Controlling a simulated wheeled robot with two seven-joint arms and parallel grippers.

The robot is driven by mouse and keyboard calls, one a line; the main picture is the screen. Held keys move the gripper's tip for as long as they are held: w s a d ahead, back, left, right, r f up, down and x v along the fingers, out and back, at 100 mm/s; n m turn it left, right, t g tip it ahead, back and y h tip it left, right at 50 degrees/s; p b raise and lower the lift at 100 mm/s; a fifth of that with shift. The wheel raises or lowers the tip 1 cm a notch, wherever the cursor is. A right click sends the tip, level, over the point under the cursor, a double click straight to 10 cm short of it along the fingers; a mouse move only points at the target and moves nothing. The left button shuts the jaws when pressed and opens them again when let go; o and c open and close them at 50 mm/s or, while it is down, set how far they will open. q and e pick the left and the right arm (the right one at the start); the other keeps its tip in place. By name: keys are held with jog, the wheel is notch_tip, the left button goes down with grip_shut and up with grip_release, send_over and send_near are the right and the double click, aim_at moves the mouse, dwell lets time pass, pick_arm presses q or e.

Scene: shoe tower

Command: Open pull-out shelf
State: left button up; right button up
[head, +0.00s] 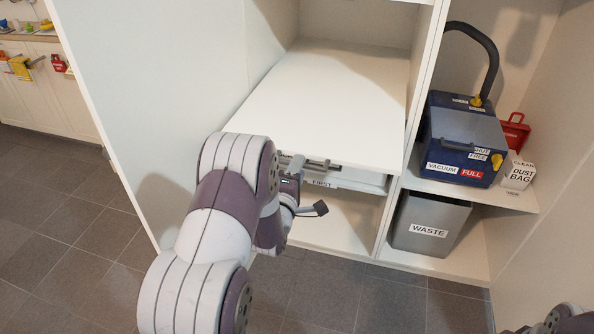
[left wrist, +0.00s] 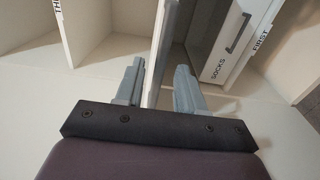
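The white pull-out shelf (head: 330,95) is a flat, bare board in the cabinet, spanning a bay in the middle of the head view. My left gripper (head: 296,165) is at the shelf's front edge, largely hidden behind my own arm. In the left wrist view its two grey fingers (left wrist: 160,85) stand apart on either side of a thin white board edge (left wrist: 155,75), which looks like the shelf's edge. Gaps show beside the board, so the fingers do not look closed on it. My right gripper is not visible; only a bit of my right arm shows at bottom right.
A drawer marked SOCKS (left wrist: 218,68) lies just below the shelf, beside a FIRST label (head: 322,184). Right of the divider are a vacuum (head: 460,145), a dust bag box (head: 518,175) and a waste bin (head: 430,222). Tiled floor (head: 330,300) in front is clear.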

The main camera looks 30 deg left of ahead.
pick_arm(q)
jog(key=v, duration=1.2)
jog(key=shift+s+d, duration=0.15)
jog(key=shift+s, duration=0.2)
